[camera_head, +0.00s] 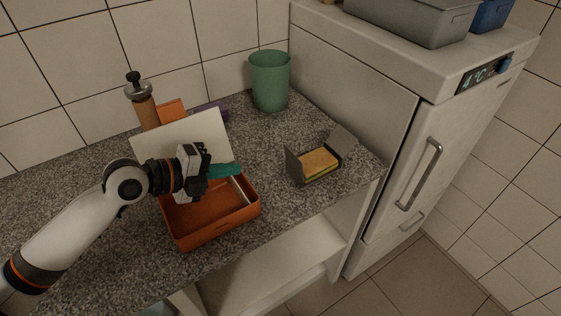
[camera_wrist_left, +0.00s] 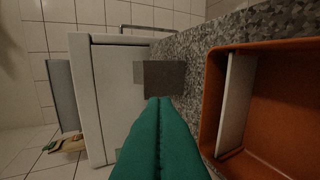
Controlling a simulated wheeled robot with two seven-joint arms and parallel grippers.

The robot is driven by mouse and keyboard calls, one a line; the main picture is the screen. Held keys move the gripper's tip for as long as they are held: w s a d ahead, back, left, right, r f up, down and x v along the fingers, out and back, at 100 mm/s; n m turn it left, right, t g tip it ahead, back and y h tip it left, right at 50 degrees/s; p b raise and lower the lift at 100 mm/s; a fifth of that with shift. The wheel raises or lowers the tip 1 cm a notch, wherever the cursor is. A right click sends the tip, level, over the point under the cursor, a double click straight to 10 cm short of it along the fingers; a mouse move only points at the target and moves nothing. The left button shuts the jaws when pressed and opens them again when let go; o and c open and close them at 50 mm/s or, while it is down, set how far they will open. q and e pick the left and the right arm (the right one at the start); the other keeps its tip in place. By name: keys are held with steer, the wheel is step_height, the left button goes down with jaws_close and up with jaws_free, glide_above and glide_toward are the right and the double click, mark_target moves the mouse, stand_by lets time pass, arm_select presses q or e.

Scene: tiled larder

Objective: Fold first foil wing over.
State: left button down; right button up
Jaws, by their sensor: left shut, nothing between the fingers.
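The sandwich (camera_head: 318,162) lies on the counter right of the orange box. One grey foil wing (camera_head: 293,167) stands up on its left side, and another wing (camera_head: 343,141) slants up and outward on its far right side. In the left wrist view a grey-brown panel (camera_wrist_left: 160,76), seemingly the foil, shows just beyond my fingertips; the sandwich itself cannot be made out there. My left gripper (camera_head: 237,170) has teal fingers pressed together, empty, above the orange box and left of the foil, apart from it. The fingers also fill the lower middle of the left wrist view (camera_wrist_left: 159,101). My right gripper is not in view.
The open orange box (camera_head: 215,227) with a pale divider (camera_wrist_left: 236,100) sits below my left gripper. A white panel (camera_head: 205,127) leans behind it. A green cup (camera_head: 270,82) stands at the wall. The fridge (camera_head: 390,110) borders the counter's right. Counter around the foil is clear.

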arm_select(q)
steer(key=p, duration=0.4)
glide_toward(292, 156)
step_height(292, 156, down, 3)
steer(key=d, duration=0.2)
steer(key=shift+w+d+r+p, duration=0.3)
steer(key=shift+w+d, duration=0.15)
steer(key=shift+w, duration=0.15)
steer(key=shift+w+d+r+p, duration=0.15)
steer(key=shift+w+d+p, duration=0.1)
steer(key=shift+w+d, duration=0.25)
steer(key=shift+w+d+f, duration=0.15)
steer(key=shift+w+d, duration=0.25)
steer(key=shift+d, duration=0.05)
steer(key=shift+w, duration=0.1)
